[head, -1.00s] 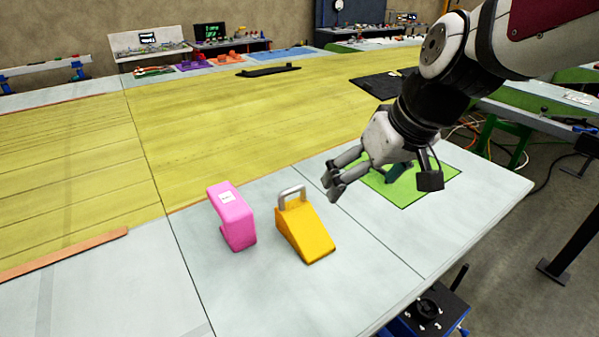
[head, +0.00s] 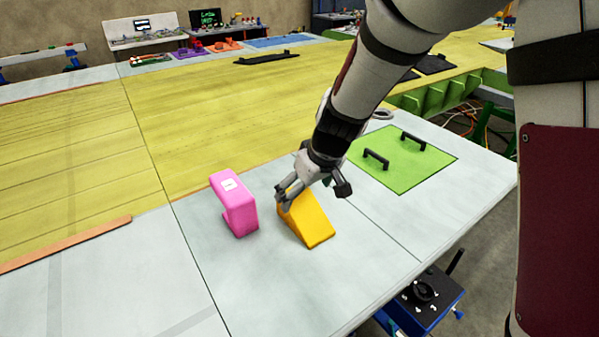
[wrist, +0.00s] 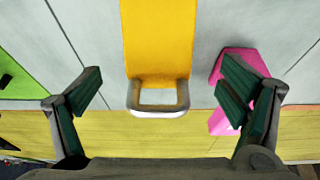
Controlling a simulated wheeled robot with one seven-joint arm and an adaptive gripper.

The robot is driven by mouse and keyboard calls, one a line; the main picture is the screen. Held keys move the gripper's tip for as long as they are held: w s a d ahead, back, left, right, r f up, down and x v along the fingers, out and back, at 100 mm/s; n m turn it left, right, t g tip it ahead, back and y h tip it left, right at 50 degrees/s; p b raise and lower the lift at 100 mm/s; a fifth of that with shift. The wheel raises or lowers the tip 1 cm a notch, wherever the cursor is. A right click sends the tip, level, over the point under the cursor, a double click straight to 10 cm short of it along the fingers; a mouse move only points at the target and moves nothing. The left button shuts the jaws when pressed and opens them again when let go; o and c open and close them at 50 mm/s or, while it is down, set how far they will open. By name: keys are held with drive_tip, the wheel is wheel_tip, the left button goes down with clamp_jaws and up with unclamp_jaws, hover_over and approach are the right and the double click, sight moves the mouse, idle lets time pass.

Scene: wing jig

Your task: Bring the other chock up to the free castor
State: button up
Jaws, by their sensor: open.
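A yellow wedge-shaped chock (head: 309,222) stands on the pale grey table top. Its grey metal handle (wrist: 158,100) shows in the wrist view between my gripper's spread fingers, touching neither. My gripper (head: 283,194) is open and hangs at the chock's high end; in the head view it hides the handle. The chock's yellow slope (wrist: 158,40) fills the top middle of the wrist view. I see no castor in these frames.
A pink block (head: 236,205) with a white label stands just left of the chock; in the wrist view it shows behind the right finger. A green mat (head: 405,160) with two black handles lies to the right. The table's front edge is near.

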sight(301, 202)
drive_tip(key=shift+x, duration=3.1)
drive_tip(key=shift+d, duration=0.2)
drive_tip(key=c, duration=2)
drive_tip(key=shift+r, duration=0.1)
drive_tip(key=shift+c, duration=0.2)
